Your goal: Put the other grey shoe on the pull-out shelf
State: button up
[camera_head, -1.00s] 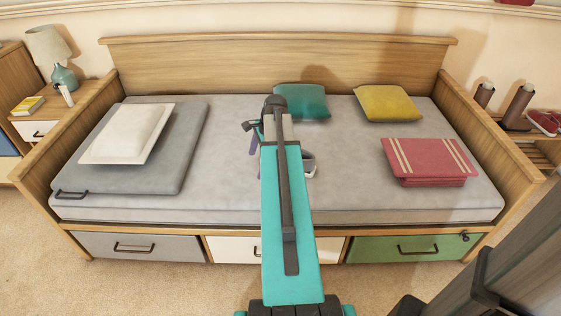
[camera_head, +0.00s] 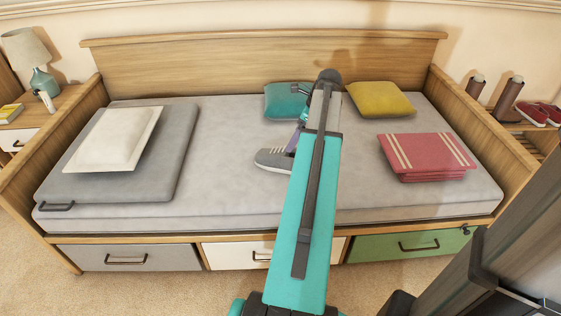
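A grey shoe (camera_head: 272,159) with a pale sole lies on the grey daybed mattress (camera_head: 225,185), left of my arm. Its right end is hidden behind the arm. My gripper (camera_head: 297,138) is mostly hidden behind my teal arm; a purple finger part shows just above and right of the shoe. I cannot tell whether it touches the shoe or how far the fingers are apart. At the right, a wooden rack with slats (camera_head: 525,140) holds brown boots (camera_head: 507,97) and red shoes (camera_head: 540,114). I cannot tell which part is the pull-out shelf.
A folded grey pad (camera_head: 170,180) with a white pillow (camera_head: 113,140) lies at left. A teal cushion (camera_head: 283,100), a yellow cushion (camera_head: 380,98) and a folded red blanket (camera_head: 427,155) lie on the mattress. The daybed's right end panel (camera_head: 480,125) stands before the rack.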

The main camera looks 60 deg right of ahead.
aim_at(281, 158)
jog(key=shift+f, duration=0.15)
jog(key=b+x, duration=0.2)
jog(key=x, duration=0.6)
jog(key=shift+w, duration=0.1)
jog(key=shift+w+f, duration=0.1)
jog(key=shift+f, duration=0.05)
jog(key=shift+f, duration=0.1)
jog(key=shift+b+x, duration=1.15)
jog(key=shift+x, duration=1.35)
jog(key=shift+w+a, duration=0.15)
jog(key=c, duration=1.4)
jog(key=shift+c, duration=0.2)
